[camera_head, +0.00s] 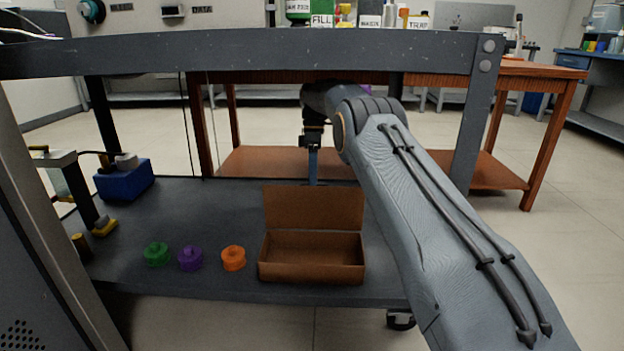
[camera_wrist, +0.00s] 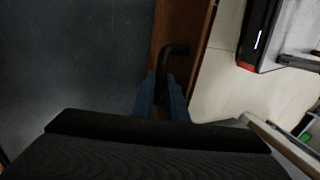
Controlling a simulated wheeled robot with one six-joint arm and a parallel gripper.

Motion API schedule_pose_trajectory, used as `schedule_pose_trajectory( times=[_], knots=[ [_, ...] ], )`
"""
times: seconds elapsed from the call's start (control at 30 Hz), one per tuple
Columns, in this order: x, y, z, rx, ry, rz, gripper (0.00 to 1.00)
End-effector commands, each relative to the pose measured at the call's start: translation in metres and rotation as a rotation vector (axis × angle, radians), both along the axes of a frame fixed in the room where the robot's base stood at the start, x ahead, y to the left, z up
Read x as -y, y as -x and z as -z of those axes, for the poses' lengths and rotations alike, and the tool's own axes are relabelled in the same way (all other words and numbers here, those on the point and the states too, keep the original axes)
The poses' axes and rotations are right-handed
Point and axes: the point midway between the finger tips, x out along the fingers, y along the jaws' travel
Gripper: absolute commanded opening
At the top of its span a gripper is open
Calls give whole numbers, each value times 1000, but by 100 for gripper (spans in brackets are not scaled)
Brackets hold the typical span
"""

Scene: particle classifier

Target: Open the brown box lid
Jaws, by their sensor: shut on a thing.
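The brown box (camera_head: 311,272) sits on the grey lower shelf, its hollow inside facing me and looking empty. Its lid (camera_head: 314,208) stands up roughly vertical along the box's back edge. My gripper (camera_head: 313,178) points down at the lid's top edge; its tips are partly hidden behind the lid. In the wrist view, the blue fingers of my gripper (camera_wrist: 166,88) are closed around a dark curved handle (camera_wrist: 175,50), beside a strip of the brown lid (camera_wrist: 193,35).
A green ring (camera_head: 157,254), a purple ring (camera_head: 190,258) and an orange ring (camera_head: 233,258) lie left of the box. A blue block (camera_head: 125,181) stands at the shelf's far left. A grey table beam (camera_head: 240,55) runs above my gripper.

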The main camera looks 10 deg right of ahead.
Motion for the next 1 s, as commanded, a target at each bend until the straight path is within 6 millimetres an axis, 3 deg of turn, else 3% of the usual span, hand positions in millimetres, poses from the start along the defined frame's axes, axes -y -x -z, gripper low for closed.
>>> schedule_pose_trajectory(
  times=[0.03, 0.4, 0.43, 0.53, 1.0],
  knots=[
    [-2, 4, 10, -18, -1, -1, 0],
    [-4, 5, 9, -22, -2, -3, 0],
    [-4, 5, 9, -22, -2, -3, 14],
    [-3, 4, 8, -20, -2, -3, 31],
    [0, -5, 2, 23, 6, 1, 31]
  ],
)
